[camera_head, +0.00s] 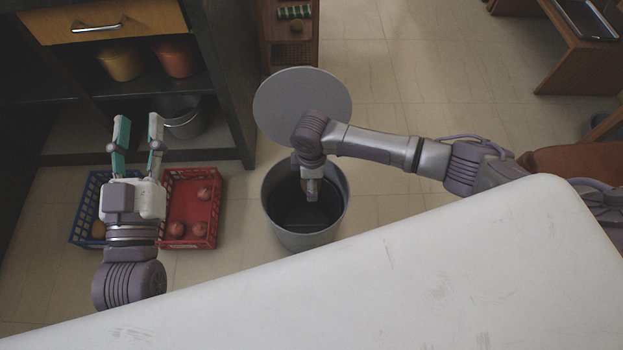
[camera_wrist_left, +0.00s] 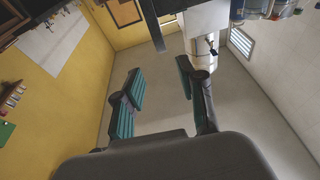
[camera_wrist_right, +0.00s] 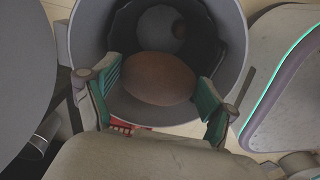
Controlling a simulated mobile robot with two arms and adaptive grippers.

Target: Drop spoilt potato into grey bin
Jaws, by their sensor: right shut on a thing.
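The grey bin (camera_head: 283,232) stands open on the floor, its round lid (camera_head: 300,88) raised at the back. My right gripper (camera_head: 311,196) points down over the bin's mouth. In the right wrist view, this gripper (camera_wrist_right: 158,88) is shut on a brown potato (camera_wrist_right: 153,78), with a teal finger on each side. The bin's wall (camera_wrist_right: 233,35) surrounds the potato in that view.
A red crate (camera_head: 190,203) with several potatoes and a blue crate (camera_head: 88,205) stand left of the bin, partly behind my left arm. A dark shelf (camera_head: 225,80) holds pots. A white surface (camera_head: 400,280) fills the front. Floor right of the lid is clear.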

